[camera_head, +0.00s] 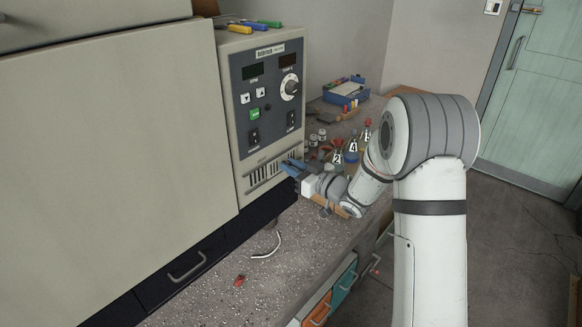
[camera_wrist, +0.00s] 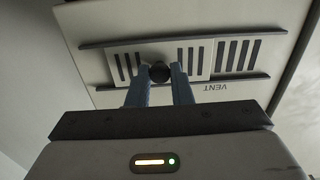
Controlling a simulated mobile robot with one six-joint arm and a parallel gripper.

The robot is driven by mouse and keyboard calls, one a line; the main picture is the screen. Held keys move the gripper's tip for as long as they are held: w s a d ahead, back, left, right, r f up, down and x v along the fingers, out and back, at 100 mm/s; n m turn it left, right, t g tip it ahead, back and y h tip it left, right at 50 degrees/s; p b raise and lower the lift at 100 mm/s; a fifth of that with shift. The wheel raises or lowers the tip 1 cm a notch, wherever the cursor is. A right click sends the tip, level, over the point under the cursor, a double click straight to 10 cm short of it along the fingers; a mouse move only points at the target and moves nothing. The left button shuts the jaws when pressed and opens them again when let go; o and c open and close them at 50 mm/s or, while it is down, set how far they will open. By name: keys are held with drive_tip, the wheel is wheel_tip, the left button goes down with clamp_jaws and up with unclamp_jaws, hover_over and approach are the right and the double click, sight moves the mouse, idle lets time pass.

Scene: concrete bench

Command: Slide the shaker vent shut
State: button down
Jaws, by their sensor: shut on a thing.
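The shaker (camera_head: 262,110) stands on the bench with its control panel facing right. Its slotted vent (camera_head: 264,176) is low on the front. In the wrist view the vent's sliding plate (camera_wrist: 137,57) sits between two dark rails, with a dark round knob (camera_wrist: 159,72) on it. Open dark slots (camera_wrist: 237,55) show at the right, beside the upside-down word VENT. My gripper (camera_wrist: 159,80) has its blue fingers shut on the knob. In the head view my gripper (camera_head: 291,166) reaches the vent's right end.
Numbered flasks (camera_head: 352,150) and small jars stand on the bench behind my arm. A blue box (camera_head: 345,90) is farther back. A white curved piece (camera_head: 269,246) and a small red object (camera_head: 240,281) lie on the near bench. Screwdrivers (camera_head: 254,25) lie on the shaker.

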drive_tip(key=s+a+b, duration=0.1)
drive_tip(key=s+a, duration=0.1)
drive_tip(key=s, duration=0.1)
drive_tip(key=s+a+b, duration=0.2)
drive_tip(key=s, duration=0.1)
drive_tip(key=shift+a, duration=0.35)
drive_tip(key=c, duration=1.4)
unclamp_jaws()
drive_tip(key=shift+o, duration=0.5)
drive_tip(key=shift+d, duration=0.15)
drive_tip(key=v, duration=0.7)
drive_tip(key=shift+s+d+b, duration=0.2)
drive_tip(key=shift+b, duration=0.25)
